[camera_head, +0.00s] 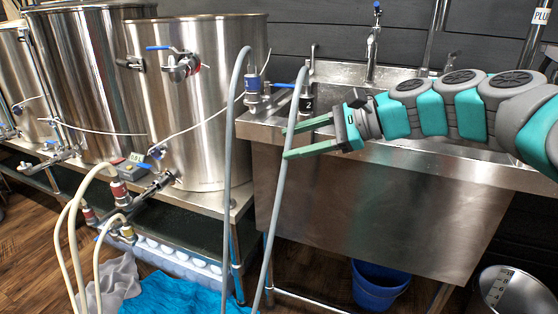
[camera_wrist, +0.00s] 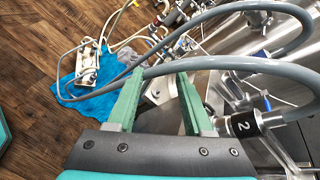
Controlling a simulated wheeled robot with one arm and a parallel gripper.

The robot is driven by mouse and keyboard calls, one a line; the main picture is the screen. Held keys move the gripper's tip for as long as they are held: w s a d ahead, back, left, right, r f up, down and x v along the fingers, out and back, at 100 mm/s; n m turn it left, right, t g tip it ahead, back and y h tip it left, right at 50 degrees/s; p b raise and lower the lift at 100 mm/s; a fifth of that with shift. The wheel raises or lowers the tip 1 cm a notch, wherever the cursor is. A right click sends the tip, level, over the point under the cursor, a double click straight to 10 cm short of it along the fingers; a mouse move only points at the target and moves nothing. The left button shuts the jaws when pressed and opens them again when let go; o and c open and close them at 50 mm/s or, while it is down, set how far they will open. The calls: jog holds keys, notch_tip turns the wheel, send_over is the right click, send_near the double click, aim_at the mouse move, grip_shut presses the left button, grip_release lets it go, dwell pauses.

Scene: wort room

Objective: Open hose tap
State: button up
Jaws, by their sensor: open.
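Two grey hoses rise to fittings at the sink's left end. One fitting is a tap with a blue handle (camera_head: 253,84). The other is a black collar marked 2 (camera_head: 307,103), also in the wrist view (camera_wrist: 243,126), right of my fingers. My gripper (camera_head: 286,143) is open beside and below that collar, its green fingers pointing left. In the wrist view the fingertips (camera_wrist: 161,75) stand apart and the grey hose (camera_wrist: 225,62) crosses close by them. I cannot tell whether they touch it. A handle for the collar marked 2 is not clear.
The steel sink (camera_head: 350,210) is under my arm, with a faucet (camera_head: 371,48) behind. Steel kettles (camera_head: 195,110) stand left on a bench, with valves and pale hoses (camera_head: 75,235). A blue bucket (camera_head: 378,285) and a blue cloth (camera_head: 175,295) are low down.

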jog(key=shift+n+g+h, duration=0.4)
jog(key=shift+n, duration=0.4)
jog(key=shift+s+a+f, duration=0.3)
jog(key=shift+s+f, duration=0.05)
jog(key=shift+s, duration=0.2)
jog(key=shift+s+a+f, duration=0.35)
jog(key=shift+s, duration=0.25)
jog(key=shift+s+a+f, duration=0.3)
jog(key=shift+s+f, duration=0.05)
jog(key=shift+s, duration=0.2)
